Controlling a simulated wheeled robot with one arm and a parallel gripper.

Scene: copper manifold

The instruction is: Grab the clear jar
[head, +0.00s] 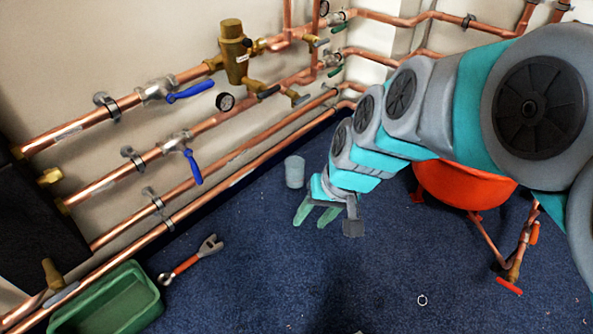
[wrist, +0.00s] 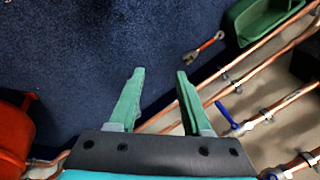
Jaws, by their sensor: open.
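The clear jar (head: 294,171) is a small, greyish, see-through cup standing on the blue carpet near the wall pipes in the head view. I cannot make it out in the wrist view. My gripper (head: 314,216) shows just below and right of the jar in the head view, pointing down. Its two green fingers are apart, with nothing between them; in the wrist view the open gripper (wrist: 160,75) has only carpet between its tips. It does not appear to touch the jar, and its height above the carpet is hard to tell.
Copper pipes (head: 190,148) with blue-handled valves run along the wall behind the jar. A wrench (head: 191,260) and a green tray (head: 155,301) lie to the left. A red tank (head: 462,187) stands to the right, under my arm. The front carpet (head: 330,285) is mostly clear.

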